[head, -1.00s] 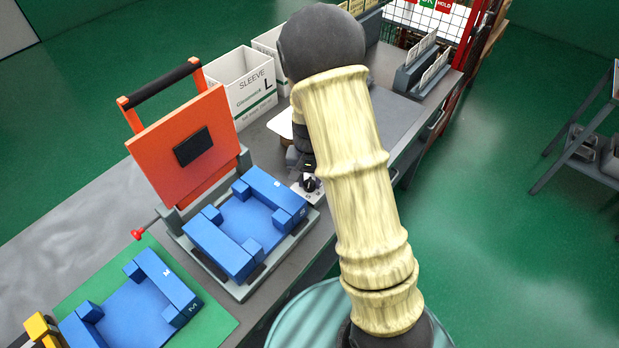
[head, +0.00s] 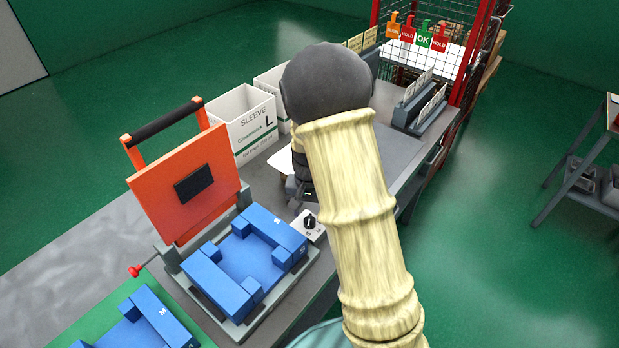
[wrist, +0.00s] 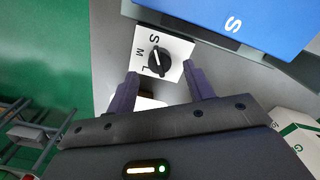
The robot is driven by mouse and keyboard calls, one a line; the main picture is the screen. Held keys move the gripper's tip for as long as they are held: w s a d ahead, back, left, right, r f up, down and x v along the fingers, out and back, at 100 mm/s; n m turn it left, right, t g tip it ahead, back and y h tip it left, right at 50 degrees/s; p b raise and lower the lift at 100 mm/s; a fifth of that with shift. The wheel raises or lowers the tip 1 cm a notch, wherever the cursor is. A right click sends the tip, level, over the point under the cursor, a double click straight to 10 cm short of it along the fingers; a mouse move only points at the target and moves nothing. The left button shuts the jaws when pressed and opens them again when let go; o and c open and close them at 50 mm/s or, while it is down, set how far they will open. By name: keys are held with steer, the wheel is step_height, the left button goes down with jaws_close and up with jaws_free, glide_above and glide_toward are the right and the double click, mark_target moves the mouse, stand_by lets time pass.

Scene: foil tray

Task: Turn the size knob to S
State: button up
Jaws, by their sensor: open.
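The size knob (wrist: 159,62) is a black dial on a small white plate (wrist: 177,45) marked S, M and L in the wrist view. A pale mark runs along the knob, but I cannot tell for sure which letter it indicates. In the head view the knob (head: 309,221) sits at the right rear corner of the blue-lined press fixture. My gripper (wrist: 160,76) is open in the wrist view. Its two dark fingers are apart, one toward each side of the knob, with nothing seen between them gripped.
The fixture has a raised orange lid (head: 187,182) and a blue nest (head: 250,258) beside the knob. A white SLEEVE L box (head: 245,122) stands behind. A card rack (head: 421,100) and a wire cage (head: 430,50) are farther back.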

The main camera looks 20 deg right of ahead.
mark_target(310, 218)
step_height(310, 218, up, 14)
steer(key=shift+r, duration=0.25)
stand_by(0.5)
steer(key=s+f+n+t, duration=0.1)
steer(key=s+f+n, duration=0.1)
steer(key=s, duration=0.5)
steer(key=s+f+n+t, duration=0.1)
steer(key=s+f+n, duration=0.1)
steer(key=s, duration=0.5)
steer(key=shift+s+f+n+t, duration=0.2)
steer(key=shift+s+n+t, duration=0.1)
steer(key=shift+n, duration=0.1)
